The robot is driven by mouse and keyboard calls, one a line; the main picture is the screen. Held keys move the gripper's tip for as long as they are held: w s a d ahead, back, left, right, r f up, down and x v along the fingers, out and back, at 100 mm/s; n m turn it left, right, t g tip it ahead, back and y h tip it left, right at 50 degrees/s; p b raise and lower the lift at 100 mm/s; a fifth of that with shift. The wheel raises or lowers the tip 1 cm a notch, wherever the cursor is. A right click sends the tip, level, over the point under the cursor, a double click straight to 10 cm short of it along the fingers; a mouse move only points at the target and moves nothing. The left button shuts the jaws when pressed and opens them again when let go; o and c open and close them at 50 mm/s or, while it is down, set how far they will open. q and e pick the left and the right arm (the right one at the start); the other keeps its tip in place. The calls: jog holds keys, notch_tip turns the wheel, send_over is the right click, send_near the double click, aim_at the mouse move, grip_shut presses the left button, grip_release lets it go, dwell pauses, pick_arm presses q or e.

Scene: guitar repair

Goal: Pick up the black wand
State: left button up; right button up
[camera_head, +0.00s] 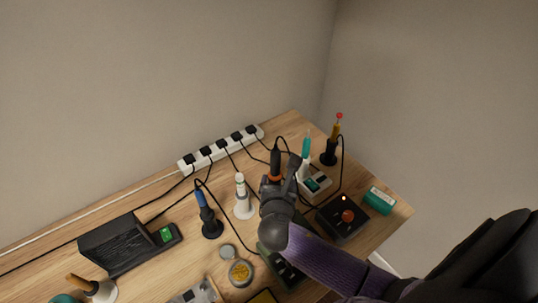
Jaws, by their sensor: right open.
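The black wand (276,159) stands upright near the middle of the table, with a dark upper part and an orange part lower down. A thin dark cable runs by its top. My right gripper (281,179) is open, its fingers pointing away toward the back of the table, right at the wand. One finger shows to the right of the wand. My gripper and wrist hide the wand's lower end and its stand. I cannot tell whether the fingers touch it. My left gripper is not in view.
A white power strip (221,148) lies along the back wall. A blue-handled tool (202,200) and a white tool (240,186) stand left of my gripper.

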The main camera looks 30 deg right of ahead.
aim_at(275, 158)
jog(key=shift+n+t, duration=0.4)
jog(key=shift+n, duration=0.5)
jog(key=w, duration=0.1)
jog(key=w+d, duration=0.1)
jog(key=w+b, duration=0.1)
jog(key=shift+w+d+r, duration=0.15)
jog(key=shift+w+d, duration=0.15)
jog(key=shift+w, duration=0.05)
jog(key=b+x, duration=0.2)
jog(key=x, duration=0.1)
jog(key=b+x, duration=0.1)
jog(key=x, duration=0.3)
jog(key=shift+s+a+f+b, duration=0.1)
jog(key=shift+a+f+b, duration=0.1)
jog(key=shift+b, duration=0.2)
jog(key=shift+w+d, duration=0.15)
jog(key=shift+w, duration=0.05)
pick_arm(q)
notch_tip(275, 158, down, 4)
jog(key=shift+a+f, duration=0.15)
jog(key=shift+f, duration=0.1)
pick_arm(e)
jog(key=shift+r, duration=0.15)
grip_shut()
